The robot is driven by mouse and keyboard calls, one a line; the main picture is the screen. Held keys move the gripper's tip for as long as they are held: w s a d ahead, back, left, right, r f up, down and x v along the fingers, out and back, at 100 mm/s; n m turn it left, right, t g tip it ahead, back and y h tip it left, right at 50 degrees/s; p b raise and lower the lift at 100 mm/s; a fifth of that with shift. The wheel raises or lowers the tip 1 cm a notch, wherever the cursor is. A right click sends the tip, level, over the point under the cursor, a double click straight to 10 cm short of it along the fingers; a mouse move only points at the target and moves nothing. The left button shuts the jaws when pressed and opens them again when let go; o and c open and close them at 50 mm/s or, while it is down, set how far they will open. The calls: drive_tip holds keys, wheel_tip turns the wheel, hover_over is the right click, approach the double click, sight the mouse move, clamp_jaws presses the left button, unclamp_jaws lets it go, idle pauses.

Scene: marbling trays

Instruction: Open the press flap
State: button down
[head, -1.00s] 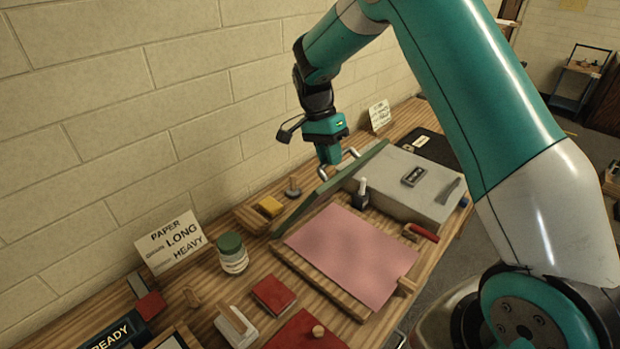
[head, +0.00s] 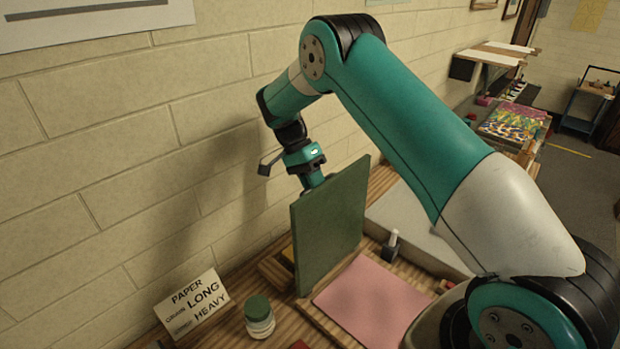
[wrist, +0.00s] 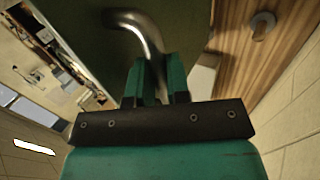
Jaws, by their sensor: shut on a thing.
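The press flap (head: 330,228) is a flat dark green panel. In the head view it stands close to upright at the wall side of the wooden press bed (head: 316,322). A pink sheet (head: 375,303) lies uncovered on the bed. My gripper (head: 315,183) is at the flap's upper edge, on the side towards the wall. In the wrist view its fingers (wrist: 160,82) are shut on the bent metal handle (wrist: 143,30) of the flap, and the green panel (wrist: 190,28) is just behind it. The fingertips are hidden in the head view.
A brick wall (head: 120,170) rises close behind my gripper. A paper sign (head: 193,303) and a green-lidded jar (head: 259,316) stand left of the flap. A small dark bottle with a white cap (head: 391,246) and a grey box (head: 425,228) are to its right.

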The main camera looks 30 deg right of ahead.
drive_tip(key=shift+w+f, duration=0.15)
drive_tip(key=shift+f, duration=0.05)
drive_tip(key=c, duration=1.1)
unclamp_jaws()
drive_tip(key=shift+d, duration=0.1)
drive_tip(key=shift+r, duration=0.1)
